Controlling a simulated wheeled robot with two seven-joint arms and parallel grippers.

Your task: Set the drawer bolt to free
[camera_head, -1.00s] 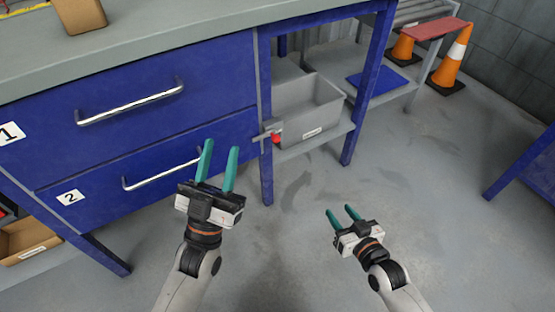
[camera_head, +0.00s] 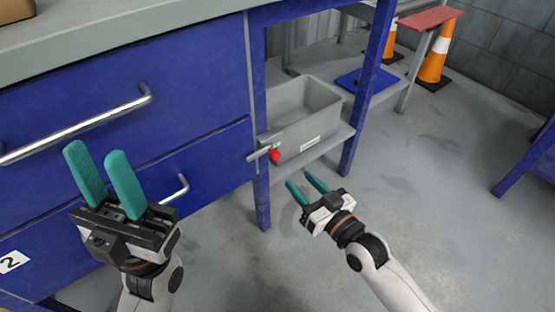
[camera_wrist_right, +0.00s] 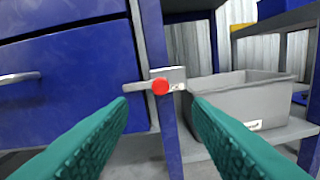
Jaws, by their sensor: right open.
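The drawer bolt (camera_head: 260,153) is a small grey metal bar with a red knob (camera_head: 274,156), mounted on the blue post beside the lower drawer (camera_head: 215,160). In the right wrist view the bar (camera_wrist_right: 136,87) reaches left across the drawer's right edge, and the red knob (camera_wrist_right: 160,86) faces me at the post. My right gripper (camera_head: 300,179) is open and empty, below and right of the knob in the head view, its fingers apart from it. My left gripper (camera_head: 97,155) is open and empty in front of the drawers.
A grey bin (camera_head: 305,110) stands on the shelf right of the post. The upper drawer (camera_head: 130,90) and lower drawer have protruding metal handles. An orange cone (camera_head: 436,60) and red board (camera_head: 430,22) are further back. The floor at right is clear.

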